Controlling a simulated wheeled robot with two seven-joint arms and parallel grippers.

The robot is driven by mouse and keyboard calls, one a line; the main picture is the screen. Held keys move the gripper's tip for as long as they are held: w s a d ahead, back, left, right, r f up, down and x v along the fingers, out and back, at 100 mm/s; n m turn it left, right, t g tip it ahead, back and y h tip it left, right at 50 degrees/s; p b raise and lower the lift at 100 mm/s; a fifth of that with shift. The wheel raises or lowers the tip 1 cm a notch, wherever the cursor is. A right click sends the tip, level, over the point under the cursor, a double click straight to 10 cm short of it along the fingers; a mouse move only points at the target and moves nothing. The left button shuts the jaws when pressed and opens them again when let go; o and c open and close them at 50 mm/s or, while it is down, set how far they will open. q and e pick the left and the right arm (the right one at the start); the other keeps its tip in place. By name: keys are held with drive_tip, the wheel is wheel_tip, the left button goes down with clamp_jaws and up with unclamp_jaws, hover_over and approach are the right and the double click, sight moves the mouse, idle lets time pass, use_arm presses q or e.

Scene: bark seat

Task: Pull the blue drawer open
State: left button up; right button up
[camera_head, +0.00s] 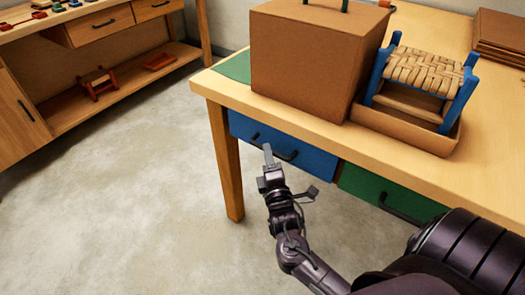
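The blue drawer (307,158) is set in the front of the wooden table and looks shut, level with the table front. Its black bar handle (285,155) runs across the front and is partly hidden behind my gripper. My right gripper (268,154) is in front of the drawer, with its fingertips at the handle in the picture. The fingers overlap from this side, so I cannot tell whether they are apart or touch the handle. My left gripper is not in view.
A green drawer (372,187) with a black handle is to the right. On the table (485,170) stand a brown box (310,65) and a blue stool with a woven seat (425,70) in a tray. A wooden bench (85,33) stands at left. The floor (120,190) between is clear.

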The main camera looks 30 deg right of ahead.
drive_tip(key=shift+x, duration=1.45)
clamp_jaws()
